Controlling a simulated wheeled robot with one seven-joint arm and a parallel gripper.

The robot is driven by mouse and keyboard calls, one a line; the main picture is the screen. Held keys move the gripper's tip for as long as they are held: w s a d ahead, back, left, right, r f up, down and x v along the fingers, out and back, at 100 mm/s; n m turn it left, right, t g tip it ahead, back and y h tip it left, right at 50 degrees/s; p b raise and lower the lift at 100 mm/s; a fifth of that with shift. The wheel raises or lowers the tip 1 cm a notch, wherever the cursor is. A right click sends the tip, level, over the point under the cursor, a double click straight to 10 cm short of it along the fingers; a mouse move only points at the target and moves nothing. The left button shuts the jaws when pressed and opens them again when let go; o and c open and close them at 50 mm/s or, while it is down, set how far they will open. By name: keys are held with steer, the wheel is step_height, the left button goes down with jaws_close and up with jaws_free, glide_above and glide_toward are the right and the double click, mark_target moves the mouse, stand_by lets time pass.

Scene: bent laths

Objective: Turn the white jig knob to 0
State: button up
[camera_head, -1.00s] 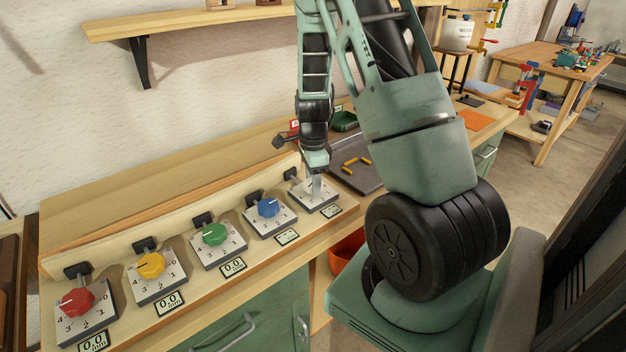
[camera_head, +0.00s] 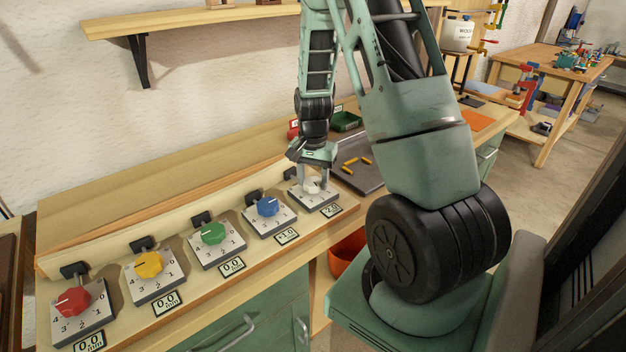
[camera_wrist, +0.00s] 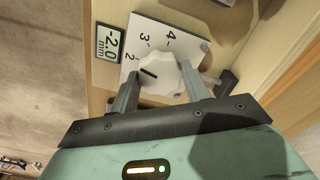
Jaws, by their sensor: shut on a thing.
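The white jig knob (camera_wrist: 160,78) sits on a pale square dial plate (camera_wrist: 190,45) marked 2, 3 and 4 in the wrist view. Its dark pointer line faces left, close to the 2. The rest of the scale is hidden by my fingers and gripper body. The small display (camera_wrist: 108,42) beside the plate reads -2.0 mm. My gripper (camera_wrist: 160,71) is shut on the knob, one finger at each side. In the head view the white knob (camera_head: 312,186) shows under my gripper at the right end of the dial row.
Blue (camera_head: 267,206), green (camera_head: 213,233), yellow (camera_head: 148,264) and red (camera_head: 73,301) knobs line up to the left on similar plates. A dark tray (camera_head: 365,182) with yellow pieces lies to the right. A shelf (camera_head: 200,22) hangs above.

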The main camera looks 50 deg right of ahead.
mark_target(313, 181)
steer(key=n, duration=0.5)
steer(key=shift+n, duration=0.3)
steer(key=n, duration=0.4)
steer(key=shift+r, duration=0.1)
steer(key=n+p, duration=0.2)
steer(key=n, duration=0.4)
steer(key=shift+n+p, duration=1.35)
steer(key=shift+n, duration=1.15)
steer(key=o, duration=1)
step_height(313, 181, up, 17)
steer(key=shift+r+b, duration=0.15)
steer(key=shift+b, duration=0.25)
